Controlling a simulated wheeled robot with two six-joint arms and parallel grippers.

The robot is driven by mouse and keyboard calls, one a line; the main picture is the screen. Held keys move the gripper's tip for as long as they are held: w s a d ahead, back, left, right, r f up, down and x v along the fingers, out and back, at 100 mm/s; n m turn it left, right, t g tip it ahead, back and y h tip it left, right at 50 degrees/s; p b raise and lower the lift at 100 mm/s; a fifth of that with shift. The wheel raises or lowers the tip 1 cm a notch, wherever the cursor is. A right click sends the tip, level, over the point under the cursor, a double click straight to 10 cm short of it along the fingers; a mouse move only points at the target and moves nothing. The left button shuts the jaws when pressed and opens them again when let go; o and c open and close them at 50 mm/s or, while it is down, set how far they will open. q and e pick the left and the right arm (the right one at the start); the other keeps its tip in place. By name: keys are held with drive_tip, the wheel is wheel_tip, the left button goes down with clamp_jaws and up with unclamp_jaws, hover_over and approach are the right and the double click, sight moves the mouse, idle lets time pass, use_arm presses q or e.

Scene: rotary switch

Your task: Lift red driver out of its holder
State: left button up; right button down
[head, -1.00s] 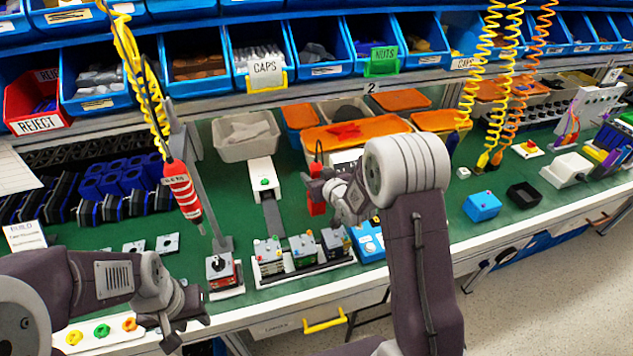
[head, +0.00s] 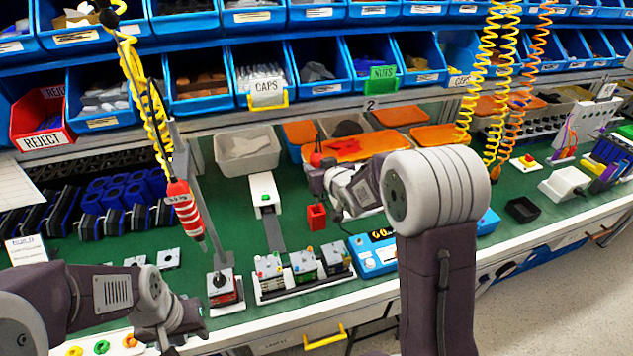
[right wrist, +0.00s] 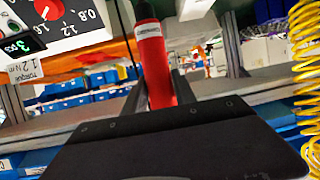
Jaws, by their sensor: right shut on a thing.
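The red driver (right wrist: 153,62) stands between the fingers of my right gripper in the right wrist view, with a dark cap on top. In the head view, its red body (head: 321,160) shows at my right gripper (head: 318,180), which is shut on it. The small red holder (head: 316,216) stands on the green bench below the gripper, its top visible. I cannot tell whether the driver's tip is clear of the holder. My left gripper (head: 183,327) is low at the left front, away from the driver; its finger gap is unclear.
A striped red tool (head: 184,208) hangs from a yellow coil at the left. A blue control box (head: 372,254) stands right of the holder. Fixtures with small blocks (head: 302,266) sit in front. Orange bins (head: 400,116) line the back. A torque display (right wrist: 25,45) shows in the wrist view.

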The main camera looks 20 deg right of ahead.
sight(317, 149)
wheel_tip(317, 149, up, 9)
drive_tip(key=shift+r+p, duration=0.15)
drive_tip(key=shift+p, duration=1.1)
drive_tip(key=c, duration=1.6)
unclamp_jaws()
clamp_jaws()
